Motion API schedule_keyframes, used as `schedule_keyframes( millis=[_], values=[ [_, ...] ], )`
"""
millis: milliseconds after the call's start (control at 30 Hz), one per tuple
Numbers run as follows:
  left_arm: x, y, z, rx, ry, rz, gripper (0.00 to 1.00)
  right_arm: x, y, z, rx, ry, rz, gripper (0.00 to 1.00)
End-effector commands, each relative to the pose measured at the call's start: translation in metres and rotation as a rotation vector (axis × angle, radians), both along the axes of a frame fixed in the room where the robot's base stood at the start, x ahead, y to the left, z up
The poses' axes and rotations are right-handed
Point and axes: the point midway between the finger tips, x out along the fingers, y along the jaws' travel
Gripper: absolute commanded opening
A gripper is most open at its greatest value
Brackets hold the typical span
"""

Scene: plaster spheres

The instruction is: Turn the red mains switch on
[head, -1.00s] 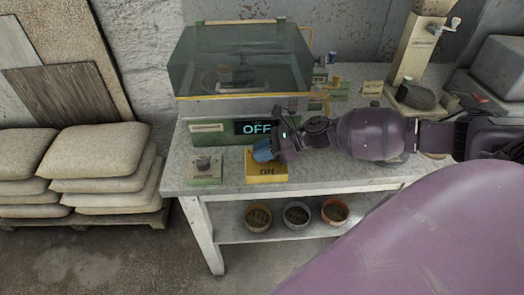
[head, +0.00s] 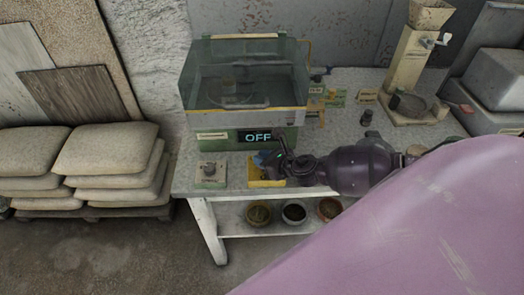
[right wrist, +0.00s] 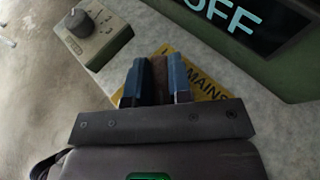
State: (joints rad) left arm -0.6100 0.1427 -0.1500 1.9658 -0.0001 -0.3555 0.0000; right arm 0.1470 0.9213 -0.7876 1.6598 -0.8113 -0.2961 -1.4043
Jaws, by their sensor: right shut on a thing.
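The mains switch has a yellow base (head: 256,183) on the front of the workbench (head: 228,182). In the right wrist view, its yellow plate (right wrist: 198,72) reads "MAINS". My right gripper (head: 268,159) is over this base, its blue fingers (right wrist: 155,82) shut on a dark reddish-brown lever (right wrist: 160,72). Most of the lever is hidden between the fingers, so its tilt is unclear. The display (head: 257,137) on the green machine (head: 213,146) behind reads "OFF". My left gripper is not in view.
A box with a dark knob (head: 210,171) stands left of the switch, close by. A clear-walled machine cover (head: 245,75) rises behind. A grinder (head: 415,60) and small boxes stand at right. Several bowls (head: 294,212) sit on the lower shelf. Stacked sacks (head: 110,155) are at left.

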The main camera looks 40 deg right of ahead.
Motion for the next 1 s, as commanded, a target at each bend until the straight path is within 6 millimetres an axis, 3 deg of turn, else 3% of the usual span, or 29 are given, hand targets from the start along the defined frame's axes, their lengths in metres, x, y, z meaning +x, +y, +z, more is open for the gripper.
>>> schedule_keyframes(
  millis=[600, 1000],
  values=[
    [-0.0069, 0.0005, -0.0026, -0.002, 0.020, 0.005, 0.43, -0.0062, 0.0021, -0.0095, 0.001, 0.019, -0.570, 0.00],
    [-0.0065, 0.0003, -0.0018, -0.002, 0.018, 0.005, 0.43, -0.0061, 0.0023, -0.0096, 0.000, 0.020, -0.805, 0.00]
  ],
)
